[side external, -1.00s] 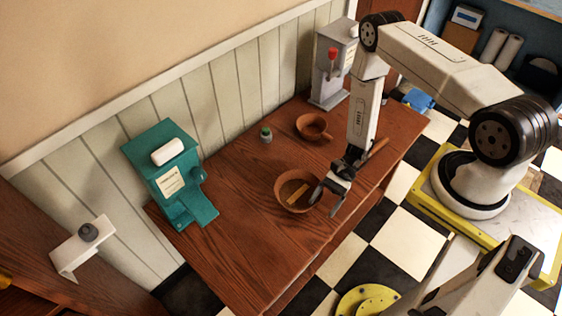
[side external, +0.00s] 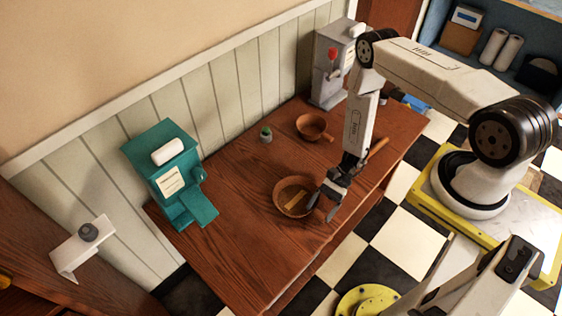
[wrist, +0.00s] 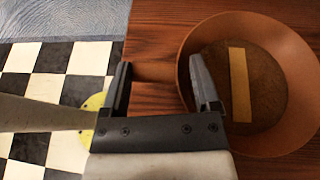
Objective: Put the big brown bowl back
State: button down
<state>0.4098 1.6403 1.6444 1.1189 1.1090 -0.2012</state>
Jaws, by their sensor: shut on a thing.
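The big brown bowl (side external: 278,208) sits on or just above the wooden table near its front edge; I cannot tell whether it touches. A flat tan bar (wrist: 240,85) lies inside it. My gripper (side external: 322,208) is at the bowl's right side in the side view. In the wrist view my gripper (wrist: 162,85) has one finger over the bowl's near rim and the other outside it, with the bowl (wrist: 300,60) to the right. The jaws hold the bowl at its rim, though the contact itself is hidden.
A smaller brown bowl (side external: 311,126) with a handle stands farther back on the wooden table (side external: 245,235). A small green-topped jar (side external: 266,136) is beside it. A teal dispenser (side external: 165,165) stands at the left, a grey dispenser (side external: 325,75) at the back.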

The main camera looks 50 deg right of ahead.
grip_release()
jog(key=shift+d+r, duration=0.1)
jog(key=v, duration=1.1)
jog(key=shift+d, duration=0.4)
jog(key=shift+r, duration=0.2)
jog(key=w+a+r+n+t+h, duration=0.1)
jog(key=r+n+h, duration=0.5)
jog(key=r, duration=0.8)
jog(key=a+r+n+t+h, duration=0.3)
jog(key=a+r+n+h, duration=0.2)
jog(key=r+n, duration=0.5)
jog(key=shift+w+a+r+h, duration=0.3)
jog(key=shift+r+h, duration=0.9)
jog(key=shift+r, duration=1.25)
